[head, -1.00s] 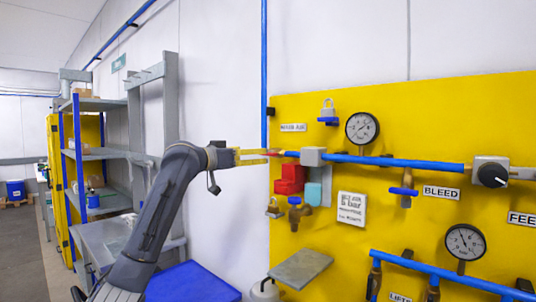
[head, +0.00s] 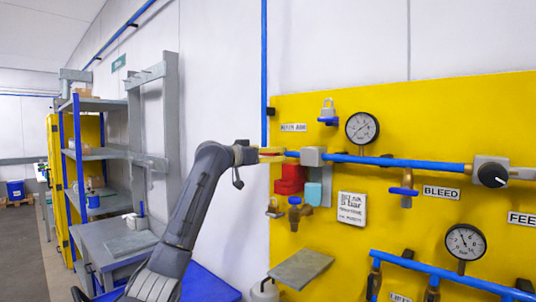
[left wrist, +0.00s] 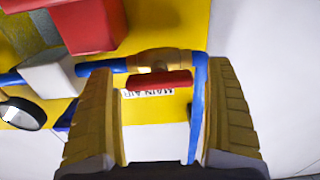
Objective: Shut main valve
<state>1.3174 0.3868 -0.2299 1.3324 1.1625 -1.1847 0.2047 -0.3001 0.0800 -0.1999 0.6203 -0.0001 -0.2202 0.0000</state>
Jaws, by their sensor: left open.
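The main valve shows in the left wrist view as a brass body (left wrist: 165,62) on the blue pipe, with a red bar handle (left wrist: 158,83) in front of it. The handle lies along the horizontal pipe run. A "MAIN AIR" label (left wrist: 138,93) is partly covered by the handle; it also shows in the head view (head: 293,127). My left gripper (head: 271,154) is open at the panel's left edge, level with the pipe. Its fingers appear on either side of the handle, with no visible contact. In the head view the gripper mostly hides the valve. My right gripper is not in view.
A grey block (head: 312,156) sits on the pipe just right of the valve. Red boxes (head: 291,178) and a light-blue box (head: 313,194) are below it.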

